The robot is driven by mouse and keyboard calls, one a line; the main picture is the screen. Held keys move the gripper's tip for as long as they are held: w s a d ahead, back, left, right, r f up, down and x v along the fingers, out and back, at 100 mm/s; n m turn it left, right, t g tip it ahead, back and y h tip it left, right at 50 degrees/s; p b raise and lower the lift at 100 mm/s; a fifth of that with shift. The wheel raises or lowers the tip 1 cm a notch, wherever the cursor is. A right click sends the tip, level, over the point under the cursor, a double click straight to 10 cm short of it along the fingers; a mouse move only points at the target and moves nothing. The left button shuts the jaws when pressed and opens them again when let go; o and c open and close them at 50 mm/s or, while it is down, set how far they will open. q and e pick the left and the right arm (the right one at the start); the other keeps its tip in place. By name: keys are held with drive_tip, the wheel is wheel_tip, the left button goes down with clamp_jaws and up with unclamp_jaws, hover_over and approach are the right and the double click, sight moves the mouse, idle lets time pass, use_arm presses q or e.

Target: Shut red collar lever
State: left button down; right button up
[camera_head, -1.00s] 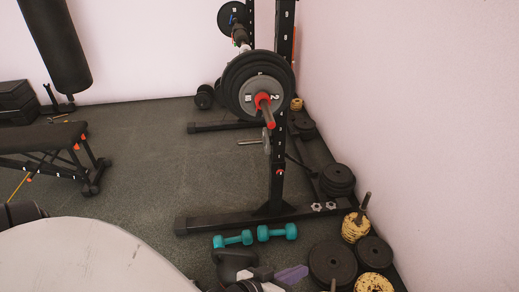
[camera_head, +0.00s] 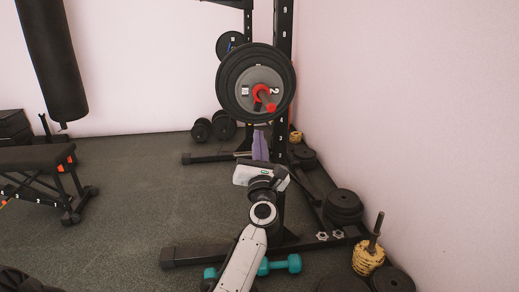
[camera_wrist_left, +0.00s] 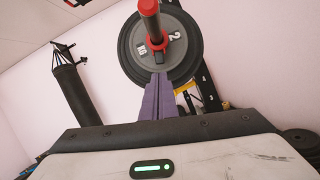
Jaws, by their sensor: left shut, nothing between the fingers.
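The red collar (camera_head: 258,91) sits around the bar sleeve, against the grey plate (camera_head: 246,78) on the front of the dark plate stack. It also shows in the left wrist view (camera_wrist_left: 171,38). A small dark piece, perhaps its lever, shows below the ring; its angle is hard to tell. The sleeve's red end (camera_head: 268,103) points toward me. My left gripper (camera_head: 260,135) is shut and empty, its purple fingers pointing up below the plates. In the left wrist view the shut fingertips (camera_wrist_left: 160,78) appear just below the collar, apart from it. My right gripper is out of view.
The black rack upright (camera_head: 284,35) stands beside the plates, its foot (camera_head: 200,253) along the floor. A teal dumbbell (camera_head: 286,264) and yellow plates (camera_head: 368,256) lie low at the right. A bench (camera_head: 40,160) and punching bag (camera_head: 52,60) are left. Open floor lies between.

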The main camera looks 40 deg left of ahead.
use_arm(q)
drive_tip(key=shift+b+x, duration=0.4)
drive_tip(key=shift+x, duration=3.35)
drive_tip(key=shift+r, duration=0.1)
drive_tip(key=shift+w+a, duration=0.1)
